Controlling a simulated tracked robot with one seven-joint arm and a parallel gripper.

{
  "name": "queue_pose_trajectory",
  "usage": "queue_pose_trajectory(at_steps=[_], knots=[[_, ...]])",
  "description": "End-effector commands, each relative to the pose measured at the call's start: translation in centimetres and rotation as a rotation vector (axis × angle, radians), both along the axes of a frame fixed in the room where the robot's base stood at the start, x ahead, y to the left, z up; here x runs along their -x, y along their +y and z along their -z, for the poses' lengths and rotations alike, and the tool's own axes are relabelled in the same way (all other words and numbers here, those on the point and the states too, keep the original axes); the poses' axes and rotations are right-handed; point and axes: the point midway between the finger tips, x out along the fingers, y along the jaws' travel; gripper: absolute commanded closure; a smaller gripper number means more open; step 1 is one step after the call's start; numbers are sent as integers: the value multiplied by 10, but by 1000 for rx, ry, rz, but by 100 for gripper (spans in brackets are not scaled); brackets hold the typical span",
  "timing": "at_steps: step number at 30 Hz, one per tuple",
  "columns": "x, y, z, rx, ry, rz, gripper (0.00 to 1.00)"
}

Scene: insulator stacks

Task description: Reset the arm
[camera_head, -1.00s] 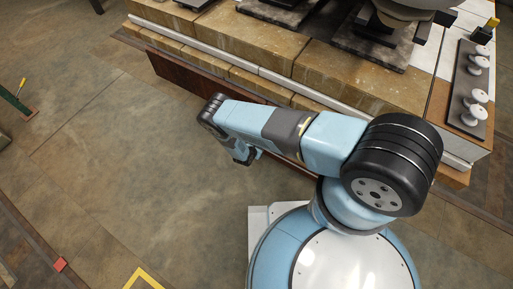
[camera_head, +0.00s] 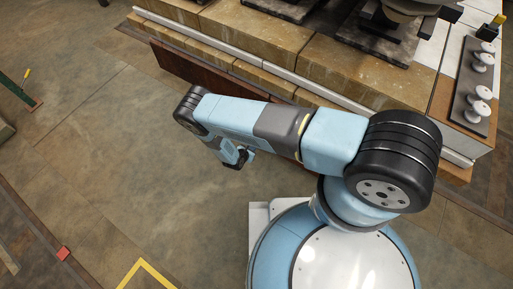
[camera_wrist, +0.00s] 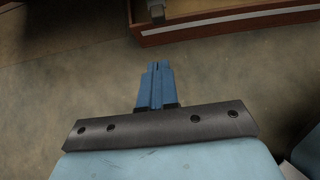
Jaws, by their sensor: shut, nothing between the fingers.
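My gripper (camera_wrist: 155,72) shows in the wrist view as two blue fingers pressed together, with nothing between them. It points down over bare brown floor. In the head view my gripper (camera_head: 238,160) is small and dark, hanging under the bent end of my blue and black arm, to the left of my round base. The arm reaches left from the base, in front of the stone-block platform (camera_head: 268,38). The fingertips are too small to make out in the head view.
The platform's brown lower edge (camera_wrist: 215,24) lies just beyond my gripper. A dark plate with several white insulators (camera_head: 472,90) sits on the platform at the right. Black plates (camera_head: 375,45) stand at the back. The floor (camera_head: 120,150) to the left is open.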

Motion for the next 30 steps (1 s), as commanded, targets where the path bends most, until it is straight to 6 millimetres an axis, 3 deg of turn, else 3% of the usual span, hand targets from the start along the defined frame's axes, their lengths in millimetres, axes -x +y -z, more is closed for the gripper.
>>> queue_pose_trajectory(at_steps=[9,20,23,30], knots=[[16,11,-18,0,0,-1,100],[11,17,-27,-11,-9,17,100],[-3,27,-48,-37,-28,63,100],[-47,51,-128,-126,-96,235,100]])
